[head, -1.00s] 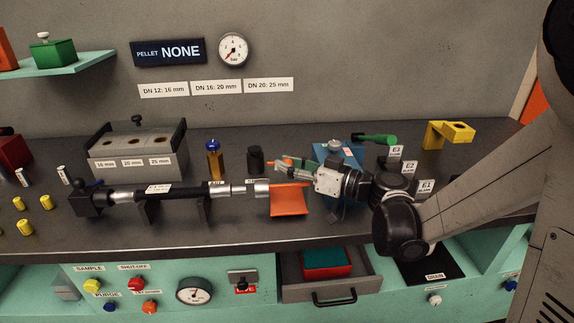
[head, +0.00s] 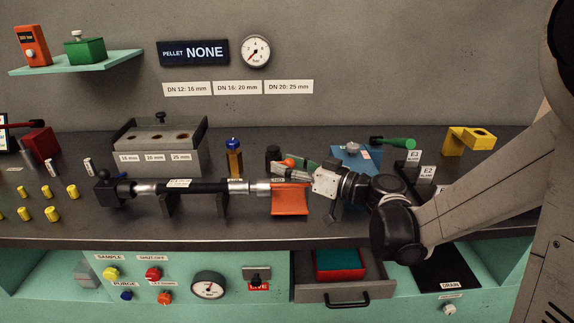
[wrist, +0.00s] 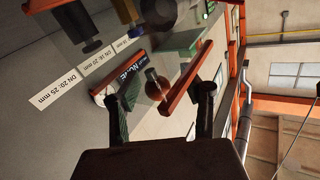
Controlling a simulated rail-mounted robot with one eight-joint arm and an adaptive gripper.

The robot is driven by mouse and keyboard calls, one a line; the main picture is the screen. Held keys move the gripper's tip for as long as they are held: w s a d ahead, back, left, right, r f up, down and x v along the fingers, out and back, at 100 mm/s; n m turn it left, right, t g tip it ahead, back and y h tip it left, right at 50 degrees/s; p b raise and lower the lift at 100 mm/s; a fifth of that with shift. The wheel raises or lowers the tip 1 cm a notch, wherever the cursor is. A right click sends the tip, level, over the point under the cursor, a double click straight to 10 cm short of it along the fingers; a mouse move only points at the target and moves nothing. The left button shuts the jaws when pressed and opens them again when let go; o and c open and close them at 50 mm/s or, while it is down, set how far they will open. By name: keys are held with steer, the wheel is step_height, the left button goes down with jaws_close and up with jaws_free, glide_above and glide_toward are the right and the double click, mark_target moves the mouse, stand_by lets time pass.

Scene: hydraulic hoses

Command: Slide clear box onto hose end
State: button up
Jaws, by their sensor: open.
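The clear box shows mainly by its orange part (head: 290,202) at the right end of the hose. Its clear walls are hard to make out. The black hose (head: 205,187) lies level on dark supports, with silver fittings; its right fitting (head: 260,189) meets the box's left edge in the picture. How far it reaches inside is unclear. My gripper (head: 281,172) is open, at the upper part of the box, coming from the right. In the wrist view, the open fingers (wrist: 165,88) stand beside orange bars (wrist: 188,80), seemingly box edges. Contact cannot be told.
A blue item (head: 350,160) is behind my arm. An open drawer (head: 318,292) sticks out below. Yellow pieces (head: 52,214) lie at left.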

steer(key=v, duration=1.2)
steer(key=shift+s+a, duration=0.1)
steer(key=s+a+f+m+g+h+p, duration=0.1)
steer(key=s+f+m+g+h+p, duration=0.15)
steer(key=s+m+h, duration=0.45)
steer(key=s+d+r+m+h+p, duration=0.2)
steer(key=s+d+r+h, duration=0.1)
steer(key=s+d+h, duration=0.5)
steer(key=s, duration=0.3)
steer(key=shift+s, duration=0.2)
stand_by(1.7)
